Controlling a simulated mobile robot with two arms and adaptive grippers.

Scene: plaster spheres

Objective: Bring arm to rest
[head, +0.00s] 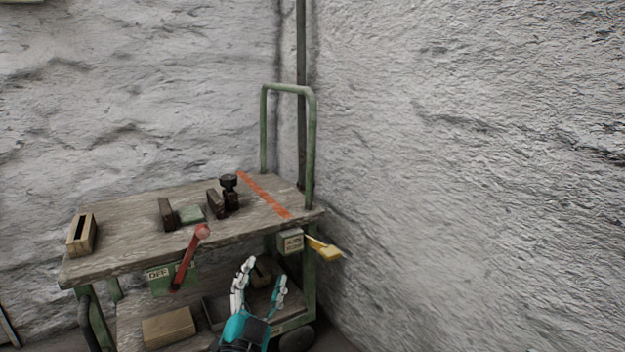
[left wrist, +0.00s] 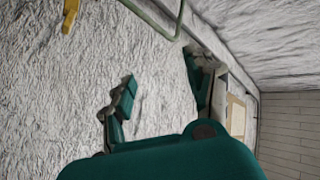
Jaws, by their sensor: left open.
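My left gripper (head: 262,283) is in front of the cart in the head view, low in the picture. Its two fingers are spread, with nothing between them. The teal fingers also show in the left wrist view (left wrist: 160,95), pointing toward a rough pale wall. The gripper overlaps the cart's lower shelf in the picture; I cannot tell how far apart they are. My right gripper is in neither view.
A wooden-topped cart (head: 140,236) with a green push handle (head: 290,89) stands in the corner. A red lever (head: 190,256) and a yellow handle (head: 325,249) stick out from its front and side. Blocks and a dark clamp (head: 229,190) sit on top. Rough walls close in behind and right.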

